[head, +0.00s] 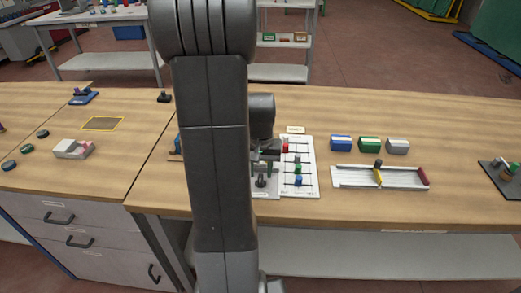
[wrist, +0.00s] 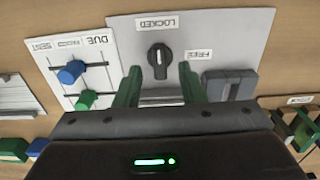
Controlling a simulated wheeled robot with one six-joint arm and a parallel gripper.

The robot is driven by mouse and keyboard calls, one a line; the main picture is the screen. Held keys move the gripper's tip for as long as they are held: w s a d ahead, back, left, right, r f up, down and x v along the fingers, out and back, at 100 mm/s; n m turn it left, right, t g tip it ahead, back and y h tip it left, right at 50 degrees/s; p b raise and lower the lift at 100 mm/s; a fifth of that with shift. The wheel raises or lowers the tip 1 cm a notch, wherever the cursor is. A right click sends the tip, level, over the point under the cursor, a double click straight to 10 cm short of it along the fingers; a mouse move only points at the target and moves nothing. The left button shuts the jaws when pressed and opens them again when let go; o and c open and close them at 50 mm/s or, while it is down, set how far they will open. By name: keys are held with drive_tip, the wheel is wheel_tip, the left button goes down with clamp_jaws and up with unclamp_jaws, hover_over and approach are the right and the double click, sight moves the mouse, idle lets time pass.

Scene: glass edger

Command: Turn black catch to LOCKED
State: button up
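The black catch (wrist: 160,62) is a round knob with a raised grip and a pale line, on a grey plate (wrist: 225,45) in the wrist view. Its grip lies roughly along the line towards the LOCKED label (wrist: 156,23); which end is the pointer I cannot tell. The FREE label (wrist: 201,54) is to its right. My gripper (wrist: 158,69) is open, with one green finger on each side of the catch in the picture; I see no contact. In the head view the catch (head: 260,182) stands just right of my arm, which hides part of the plate.
A white board (wrist: 80,70) with coloured sliders adjoins the plate on its left in the wrist view. A dark grey block (wrist: 230,85) sits on the plate's right side. In the head view, a white channelled tray (head: 350,181) and coloured blocks (head: 369,144) stand further right.

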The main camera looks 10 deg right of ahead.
sight(261, 178)
wheel_tip(261, 178, up, 12)
drive_tip(key=shift+f, duration=0.2)
drive_tip(key=shift+f, duration=0.1)
idle(0.3)
wheel_tip(261, 178, down, 14)
drive_tip(key=shift+r, duration=0.15)
idle(0.4)
drive_tip(key=shift+r, duration=0.15)
